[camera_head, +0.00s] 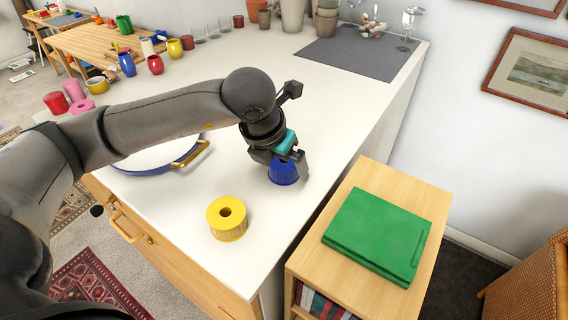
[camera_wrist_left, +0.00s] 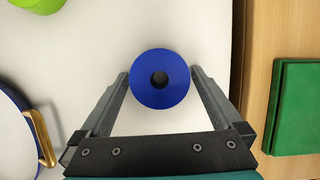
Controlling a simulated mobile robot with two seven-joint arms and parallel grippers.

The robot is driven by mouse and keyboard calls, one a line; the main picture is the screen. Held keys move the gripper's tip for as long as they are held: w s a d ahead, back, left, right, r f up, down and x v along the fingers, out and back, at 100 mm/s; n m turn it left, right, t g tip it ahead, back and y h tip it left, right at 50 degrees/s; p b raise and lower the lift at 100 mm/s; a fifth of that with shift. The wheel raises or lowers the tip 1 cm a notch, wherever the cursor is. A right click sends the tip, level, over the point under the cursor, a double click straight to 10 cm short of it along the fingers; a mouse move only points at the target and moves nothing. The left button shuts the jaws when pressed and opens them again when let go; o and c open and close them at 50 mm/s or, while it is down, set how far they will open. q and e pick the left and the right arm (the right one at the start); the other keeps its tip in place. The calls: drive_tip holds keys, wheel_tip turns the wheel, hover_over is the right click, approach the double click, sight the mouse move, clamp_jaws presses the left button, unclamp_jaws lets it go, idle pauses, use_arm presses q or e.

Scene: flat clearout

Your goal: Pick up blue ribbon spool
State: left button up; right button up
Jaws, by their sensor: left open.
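The blue ribbon spool (camera_head: 283,174) stands upright on the white counter, right of the yellow spool. In the left wrist view the blue spool (camera_wrist_left: 142,82) is seen from above, its dark centre hole showing. My left gripper (camera_head: 284,160) is directly over it, pointing down. In the left wrist view my left gripper (camera_wrist_left: 160,80) is open, with one finger on each side of the spool. I cannot tell whether the fingers touch it. The gripper partly hides the spool's top in the head view. My right gripper is not in view.
A yellow spool (camera_head: 228,219) stands near the counter's front edge. A blue-rimmed pan (camera_head: 190,158) with a gold handle lies left, partly under my arm. A green box (camera_head: 378,234) lies on the wooden cabinet to the right. The white counter (camera_head: 335,110) is clear behind the gripper.

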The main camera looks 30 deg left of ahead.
use_arm(q)
drive_tip(key=shift+c, duration=0.4)
drive_tip(key=c, duration=1.1)
drive_tip(key=shift+r, duration=0.15)
wheel_tip(320, 180, up, 19)
drive_tip(key=shift+f, duration=0.1)
drive_tip(key=shift+c, duration=0.2)
drive_tip(key=shift+r, duration=0.5)
